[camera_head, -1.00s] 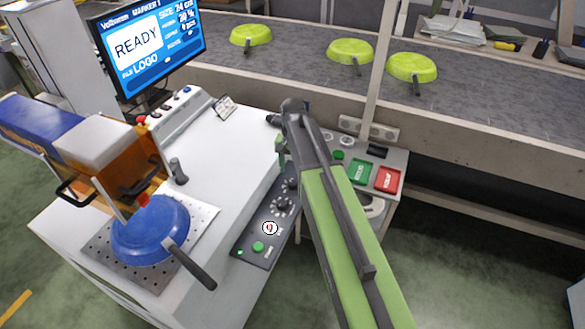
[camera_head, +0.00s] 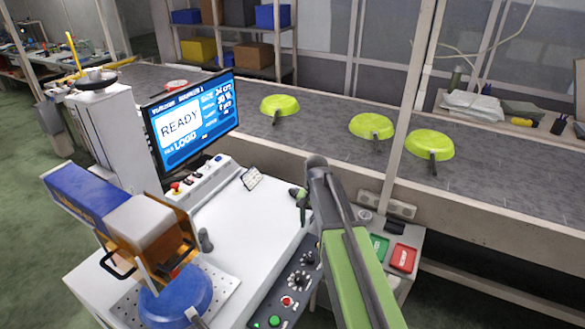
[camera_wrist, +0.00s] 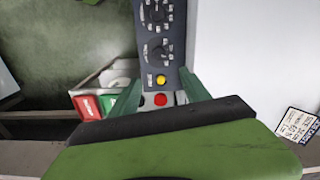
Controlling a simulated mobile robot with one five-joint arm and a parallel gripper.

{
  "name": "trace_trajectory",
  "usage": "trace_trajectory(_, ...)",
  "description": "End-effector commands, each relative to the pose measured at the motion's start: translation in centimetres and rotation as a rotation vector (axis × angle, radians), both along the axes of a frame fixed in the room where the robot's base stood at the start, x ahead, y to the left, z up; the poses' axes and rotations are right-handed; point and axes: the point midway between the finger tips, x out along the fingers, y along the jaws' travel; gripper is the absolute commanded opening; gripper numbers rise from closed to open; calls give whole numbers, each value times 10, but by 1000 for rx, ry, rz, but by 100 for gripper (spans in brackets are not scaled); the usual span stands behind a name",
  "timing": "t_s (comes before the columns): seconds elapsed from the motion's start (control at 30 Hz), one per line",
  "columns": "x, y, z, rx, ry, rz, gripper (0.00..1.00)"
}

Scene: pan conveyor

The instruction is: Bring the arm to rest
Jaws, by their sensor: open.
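My green and dark grey arm reaches up from the bottom of the head view. My gripper (camera_head: 301,198) is at its far end, above the right edge of the white machine table (camera_head: 240,215), mostly hidden by my arm. In the wrist view its two green fingers (camera_wrist: 160,88) stand apart with nothing between them. Below them is the dark control panel (camera_wrist: 155,45) with black knobs, a yellow button and red buttons.
A blue pan (camera_head: 175,300) sits under the orange and blue marking machine (camera_head: 120,220). A screen (camera_head: 195,120) reads READY. Several lime pans, one of them the right pan (camera_head: 430,143), lie on the conveyor (camera_head: 320,125). A post (camera_head: 405,120) stands beyond my arm.

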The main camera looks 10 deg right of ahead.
Motion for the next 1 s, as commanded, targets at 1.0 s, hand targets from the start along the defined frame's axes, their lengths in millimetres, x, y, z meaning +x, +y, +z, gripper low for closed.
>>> trace_trajectory(1.0,-148,9,0,0,2,458,55)
